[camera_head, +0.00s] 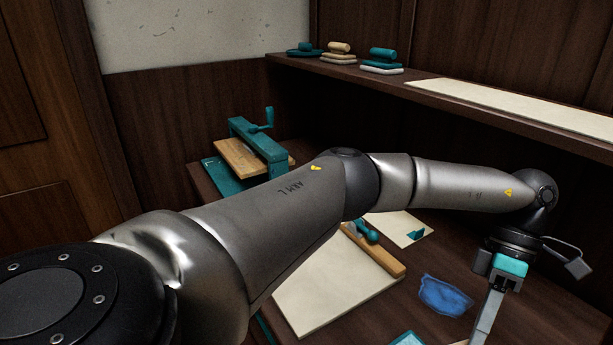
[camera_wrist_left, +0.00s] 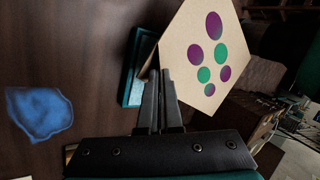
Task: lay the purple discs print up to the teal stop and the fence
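A tan print (camera_wrist_left: 190,35) with purple and green discs shows in the left wrist view, disc side visible and tilted. My left gripper (camera_wrist_left: 159,72) appears shut on its near edge, with its fingers close together. In the head view my left gripper (camera_head: 490,315) points down at the right; the print is out of frame there. A tan wooden bar (camera_head: 385,258), likely the fence, lies along a pale board (camera_head: 325,290). A teal piece (camera_head: 366,231) sits at the bar. A small teal wedge (camera_head: 416,234) lies on a pale sheet (camera_head: 398,222); I cannot tell which is the stop. My right gripper is not in view.
A crumpled blue cloth (camera_head: 445,296) lies left of my left gripper, also in the left wrist view (camera_wrist_left: 40,112). A teal-edged tray (camera_wrist_left: 134,68) is behind the print. A teal press (camera_head: 258,145) stands at the back left. A shelf (camera_head: 440,93) runs above the bench. My left arm hides much of the bench.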

